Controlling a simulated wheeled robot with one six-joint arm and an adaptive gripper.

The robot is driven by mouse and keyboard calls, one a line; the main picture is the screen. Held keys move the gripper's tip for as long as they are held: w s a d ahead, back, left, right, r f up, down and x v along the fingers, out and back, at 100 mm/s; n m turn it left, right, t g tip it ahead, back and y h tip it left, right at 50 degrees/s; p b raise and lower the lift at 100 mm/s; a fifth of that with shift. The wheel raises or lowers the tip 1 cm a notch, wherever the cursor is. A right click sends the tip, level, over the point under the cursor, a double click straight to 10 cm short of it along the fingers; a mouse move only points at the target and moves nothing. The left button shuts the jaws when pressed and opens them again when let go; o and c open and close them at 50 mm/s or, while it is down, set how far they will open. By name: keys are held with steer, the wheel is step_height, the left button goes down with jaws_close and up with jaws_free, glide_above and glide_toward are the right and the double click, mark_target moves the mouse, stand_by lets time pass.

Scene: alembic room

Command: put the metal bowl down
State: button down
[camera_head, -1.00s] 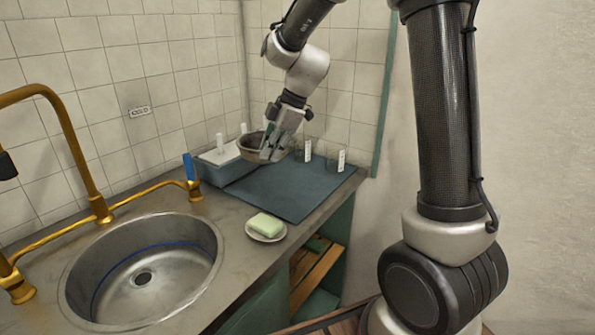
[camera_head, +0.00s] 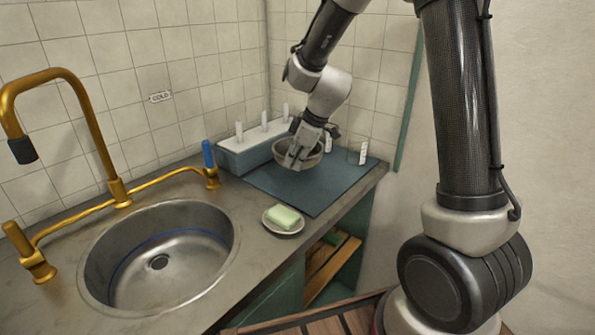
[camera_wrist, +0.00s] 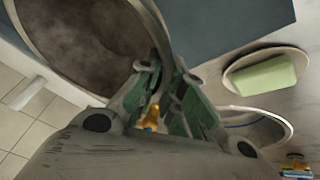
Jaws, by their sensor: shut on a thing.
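The metal bowl (camera_head: 314,160) is a round, brownish-grey bowl over the back half of the teal mat (camera_head: 305,197) in the head view. My gripper (camera_head: 296,158) is shut on its near rim from above. In the wrist view the bowl (camera_wrist: 80,40) fills the upper left, with its dark inside showing. There the green-padded fingers of my gripper (camera_wrist: 160,82) pinch the rim. The bowl looks low over the mat; I cannot tell whether its underside touches it.
A grey-blue box (camera_head: 240,158) with white upright pieces stands left of the bowl. White-labelled clear items (camera_head: 363,153) stand at the mat's back right. A soap dish with green soap (camera_head: 284,217) is in front. The sink (camera_head: 160,262) and brass tap (camera_head: 90,120) are left. The mat's front is clear.

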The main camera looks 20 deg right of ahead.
steer(key=shift+f, duration=1.9)
steer(key=c, duration=1.5)
jaws_free()
steer(key=shift+f, duration=0.15)
steer(key=shift+c, duration=0.2)
steer(key=v, duration=1.2)
steer(key=s+d+r+m+h, duration=0.1)
steer(key=s+d+r+m, duration=0.2)
steer(key=s, duration=0.5)
steer(key=s+d+r+m+h, duration=0.1)
steer(key=s+d+r+m, duration=0.1)
steer(key=s+d+m, duration=0.3)
steer(key=s+d+r+m+h, duration=0.1)
steer(key=s+d+r+m, duration=0.2)
steer(key=s, duration=0.9)
steer(key=shift+s+d+r+m+t, duration=0.3)
steer(key=shift+d+m, duration=0.3)
steer(key=shift+m, duration=0.4)
steer(key=shift+w, duration=0.1)
